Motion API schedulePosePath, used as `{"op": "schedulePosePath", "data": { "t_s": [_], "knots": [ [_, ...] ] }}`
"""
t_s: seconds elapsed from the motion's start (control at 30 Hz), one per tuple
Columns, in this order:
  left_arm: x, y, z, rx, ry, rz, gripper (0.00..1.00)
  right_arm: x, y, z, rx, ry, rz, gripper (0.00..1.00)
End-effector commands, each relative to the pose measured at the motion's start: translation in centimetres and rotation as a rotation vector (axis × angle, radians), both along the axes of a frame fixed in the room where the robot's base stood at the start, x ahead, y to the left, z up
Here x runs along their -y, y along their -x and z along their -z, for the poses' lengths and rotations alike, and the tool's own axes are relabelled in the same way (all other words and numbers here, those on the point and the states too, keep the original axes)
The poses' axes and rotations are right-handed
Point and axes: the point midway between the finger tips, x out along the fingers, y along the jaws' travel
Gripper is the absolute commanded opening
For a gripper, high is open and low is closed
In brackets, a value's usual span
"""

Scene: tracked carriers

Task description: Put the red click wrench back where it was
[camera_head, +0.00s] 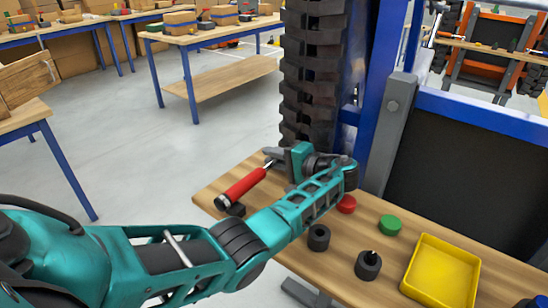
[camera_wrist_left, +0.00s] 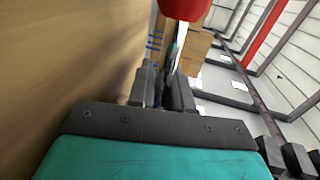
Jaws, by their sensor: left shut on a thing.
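The red click wrench (camera_head: 243,187) has a red handle and a thin metal shaft. My left gripper (camera_head: 277,157) is shut on its shaft above the wooden table (camera_head: 335,270), near the table's far left part. The handle slants down to the left in the head view. In the left wrist view the red handle (camera_wrist_left: 186,9) shows at the top edge, with the shaft running down between the dark fingers of my left gripper (camera_wrist_left: 163,88). The wrench's far end is hidden by the gripper. My right gripper is not in view.
A black rubber track (camera_head: 312,75) and blue frame stand just behind. Open floor lies left.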

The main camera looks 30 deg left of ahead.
Motion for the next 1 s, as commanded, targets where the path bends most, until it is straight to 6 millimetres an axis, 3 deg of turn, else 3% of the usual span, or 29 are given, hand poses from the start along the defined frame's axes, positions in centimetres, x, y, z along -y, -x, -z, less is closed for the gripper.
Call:
{"op": "schedulePosePath", "data": {
  "t_s": [0.13,0.17,0.4,0.77,1.0],
  "knots": [
    [0.0,0.0,0.5,0.001,-0.001,0.001,0.00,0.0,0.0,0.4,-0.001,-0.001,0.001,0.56],
    [0.0,0.0,0.4,0.000,0.001,0.000,0.22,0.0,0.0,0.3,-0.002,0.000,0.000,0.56],
    [0.0,0.0,0.4,0.000,0.000,0.000,0.44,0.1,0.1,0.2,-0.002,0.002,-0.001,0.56],
    [0.2,0.0,-0.3,0.000,0.001,0.001,0.44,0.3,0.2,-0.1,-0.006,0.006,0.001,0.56],
    [5.0,0.3,-1.0,0.001,0.003,0.004,0.44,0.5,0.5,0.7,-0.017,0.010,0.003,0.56]
  ]
}}
